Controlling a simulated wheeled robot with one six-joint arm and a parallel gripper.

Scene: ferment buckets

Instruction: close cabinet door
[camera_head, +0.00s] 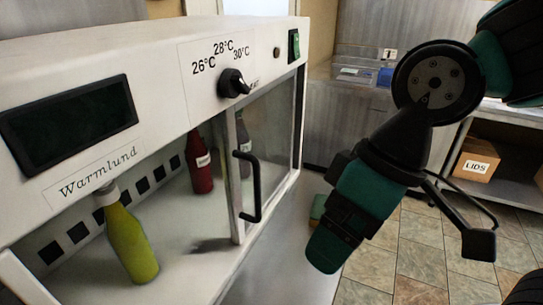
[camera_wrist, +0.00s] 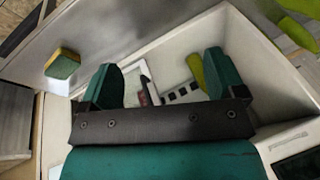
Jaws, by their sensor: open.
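The white cabinet (camera_head: 150,60), marked "Warmlund", fills the left of the head view. Its glass door (camera_head: 270,135) has a pale frame and a black handle (camera_head: 248,187), and covers the right part of the front. The left part of the front is uncovered, showing the inside. My gripper (camera_head: 325,255) is right of the door and handle in the head view, apart from them. In the wrist view my gripper (camera_wrist: 165,80) has its two green fingers spread, with nothing held.
A yellow-green bottle (camera_head: 130,240) and a dark red bottle (camera_head: 200,163) stand inside the cabinet. A sponge (camera_wrist: 62,63) lies beside the cabinet. A shelf with a "LIDS" box (camera_head: 478,166) is at right. Tiled floor (camera_head: 420,250) is open below my arm.

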